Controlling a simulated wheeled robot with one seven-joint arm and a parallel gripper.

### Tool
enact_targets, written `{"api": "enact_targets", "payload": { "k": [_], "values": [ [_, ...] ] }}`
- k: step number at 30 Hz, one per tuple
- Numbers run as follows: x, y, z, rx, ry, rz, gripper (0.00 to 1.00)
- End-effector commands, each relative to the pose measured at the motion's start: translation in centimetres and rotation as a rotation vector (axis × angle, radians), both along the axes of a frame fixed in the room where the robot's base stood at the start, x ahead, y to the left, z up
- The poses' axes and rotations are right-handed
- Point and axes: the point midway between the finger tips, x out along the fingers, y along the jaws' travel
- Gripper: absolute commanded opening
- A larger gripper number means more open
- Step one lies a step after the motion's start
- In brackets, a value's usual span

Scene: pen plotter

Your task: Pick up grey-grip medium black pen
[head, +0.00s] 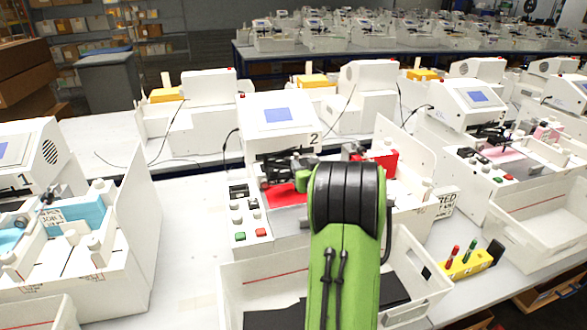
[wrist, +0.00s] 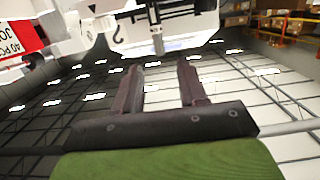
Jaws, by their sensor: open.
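In the wrist view my gripper (wrist: 160,66) is open, with nothing between its two dark fingers. Just beyond the fingertips, a short grey upright piece (wrist: 157,42) sticks out from a white machine part; it may be the grey-grip pen, but I cannot tell for sure. In the head view my green arm reaches toward plotter 2 (head: 277,118) and hides part of its work area. My gripper cannot be made out clearly there. A yellow pen block (head: 467,265) at the right holds a red pen (head: 452,254) and a green pen (head: 470,250).
Plotter 2 has a front panel with knobs and buttons (head: 250,218), a red sheet (head: 285,194) and an open white bin (head: 265,280) in front. Plotter 1 (head: 28,150) stands left and another plotter (head: 475,98) right. Bare table (head: 185,225) shows between plotters 1 and 2.

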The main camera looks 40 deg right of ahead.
Motion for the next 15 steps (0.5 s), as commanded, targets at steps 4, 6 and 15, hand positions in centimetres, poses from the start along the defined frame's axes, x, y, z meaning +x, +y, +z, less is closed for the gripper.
{"api": "enact_targets", "payload": {
  "k": [4, 6, 15],
  "values": [
    [2.3, -1.2, -0.3, -0.001, 0.0, 0.002, 0.42],
    [2.8, -1.5, -0.4, 0.001, 0.001, 0.001, 0.42],
    [6.9, -3.8, -1.2, 0.001, 0.001, 0.001, 0.42]
  ]
}}
